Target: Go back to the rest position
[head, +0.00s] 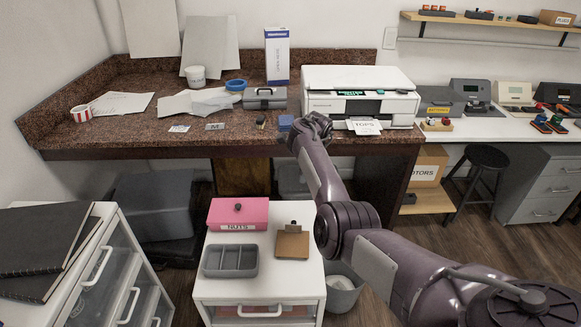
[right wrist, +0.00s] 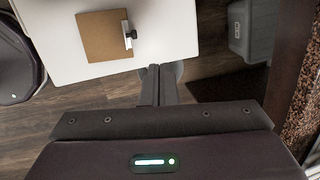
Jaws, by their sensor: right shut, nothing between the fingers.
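My right arm (head: 345,215) comes in from the lower right and reaches up to the front edge of the granite counter. Its gripper end is at the far tip, partly hidden by the wrist. In the right wrist view the gripper (right wrist: 160,70) has its two fingers together, with nothing between them. It is beside the edge of the white cabinet top (right wrist: 185,30), over the gap near the floor. My left gripper is in neither view.
A white cabinet (head: 215,285) bears a pink box (head: 238,212), a grey divided tray (head: 230,261) and a clipboard (head: 292,245). A printer (head: 360,80) and a small grey toolbox (head: 265,103) stand on the counter (head: 120,128). A bin (head: 343,295) stands beside the cabinet.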

